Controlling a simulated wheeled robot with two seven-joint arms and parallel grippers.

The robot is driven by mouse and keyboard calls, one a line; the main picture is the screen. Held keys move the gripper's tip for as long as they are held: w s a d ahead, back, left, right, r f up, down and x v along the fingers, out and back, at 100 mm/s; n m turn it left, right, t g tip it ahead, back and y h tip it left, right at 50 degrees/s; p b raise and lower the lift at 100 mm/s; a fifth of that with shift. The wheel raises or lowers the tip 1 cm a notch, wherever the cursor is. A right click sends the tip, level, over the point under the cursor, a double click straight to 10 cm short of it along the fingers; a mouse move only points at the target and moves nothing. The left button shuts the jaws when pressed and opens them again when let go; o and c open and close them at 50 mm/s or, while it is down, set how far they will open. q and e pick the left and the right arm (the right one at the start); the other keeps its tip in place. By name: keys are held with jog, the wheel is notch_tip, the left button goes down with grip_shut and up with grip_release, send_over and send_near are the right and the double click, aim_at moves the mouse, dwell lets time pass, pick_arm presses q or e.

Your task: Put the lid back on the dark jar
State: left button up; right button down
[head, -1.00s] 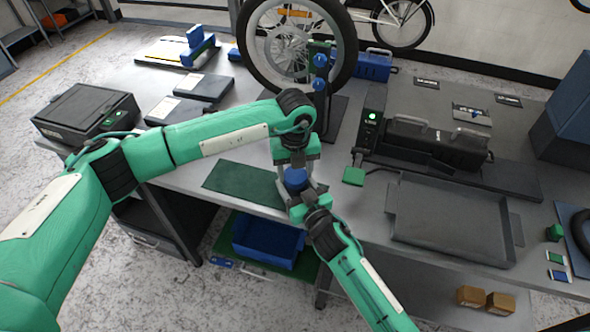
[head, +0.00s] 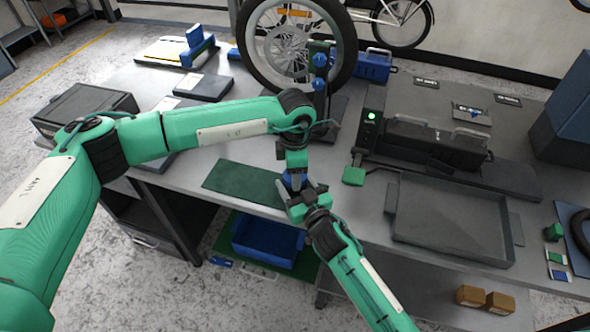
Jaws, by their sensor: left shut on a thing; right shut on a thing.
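My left gripper (head: 295,176) points down over the green mat's right end and is shut on a small blue piece, which looks like the lid (head: 291,182). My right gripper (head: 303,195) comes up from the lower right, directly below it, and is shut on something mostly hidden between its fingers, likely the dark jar. The two grippers almost meet. The fingers cover the place between lid and jar, so I cannot tell whether the lid is seated or only touching.
The green mat (head: 240,183) lies on the grey bench under my arms. A wide grey tray (head: 450,220) and a black case (head: 435,143) stand to the right. A bicycle wheel (head: 347,55) rises behind. A blue bin (head: 268,240) sits below the bench edge.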

pick_arm(q)
jog(key=m, duration=0.3)
jog(key=o, duration=1.2)
jog(key=shift+c, duration=0.2)
notch_tip(320, 180, up, 12)
pick_arm(e)
jog(key=shift+c, duration=1.6)
grip_release()
jog(key=shift+s, duration=0.1)
